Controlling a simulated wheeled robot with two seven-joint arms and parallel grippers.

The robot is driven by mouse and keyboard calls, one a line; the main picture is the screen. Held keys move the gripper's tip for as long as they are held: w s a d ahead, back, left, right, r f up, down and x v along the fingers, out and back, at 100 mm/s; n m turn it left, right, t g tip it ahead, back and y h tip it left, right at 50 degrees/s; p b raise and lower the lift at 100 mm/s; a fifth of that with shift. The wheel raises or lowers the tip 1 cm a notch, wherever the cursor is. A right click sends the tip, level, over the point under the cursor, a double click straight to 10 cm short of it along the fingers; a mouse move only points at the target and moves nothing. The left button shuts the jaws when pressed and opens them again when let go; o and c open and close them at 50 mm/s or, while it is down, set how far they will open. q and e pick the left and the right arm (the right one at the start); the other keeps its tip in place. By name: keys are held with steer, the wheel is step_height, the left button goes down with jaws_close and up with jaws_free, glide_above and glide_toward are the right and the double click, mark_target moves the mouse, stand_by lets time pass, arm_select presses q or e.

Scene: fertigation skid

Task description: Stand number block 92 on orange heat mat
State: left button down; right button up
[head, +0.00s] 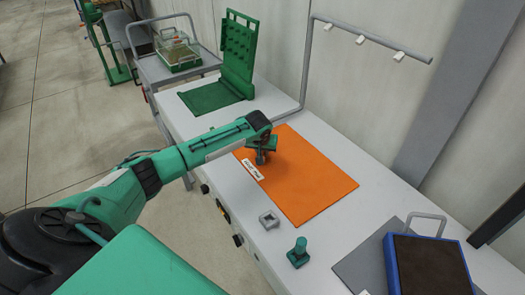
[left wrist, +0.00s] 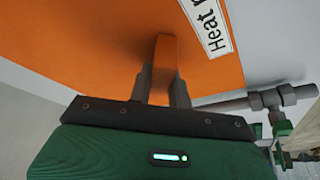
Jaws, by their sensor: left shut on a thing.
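The orange heat mat (head: 315,185) lies flat on the white bench, with a white label (head: 252,169) along its left edge. My left gripper (head: 261,159) is over the mat's upper left part, near the label. In the left wrist view the left gripper (left wrist: 165,85) is shut on an orange-brown block (left wrist: 166,58), with the mat (left wrist: 90,45) behind it. No number shows on the block's visible face. The gripper hides the block in the head view, and I cannot tell whether it touches the mat. My right gripper is not in view.
A grey square piece with a hole (head: 269,220) and a green knobbed piece (head: 298,253) stand in front of the mat. A blue-framed box (head: 395,262) is at lower right. A green stand (head: 238,60) is behind. Most of the mat is clear.

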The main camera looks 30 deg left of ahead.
arm_select(q)
steer(key=c, duration=1.3)
jaws_free()
steer(key=shift+f, duration=0.1)
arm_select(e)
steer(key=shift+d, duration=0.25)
arm_select(q)
steer(key=b+v, duration=0.1)
steer(key=v, duration=1.1)
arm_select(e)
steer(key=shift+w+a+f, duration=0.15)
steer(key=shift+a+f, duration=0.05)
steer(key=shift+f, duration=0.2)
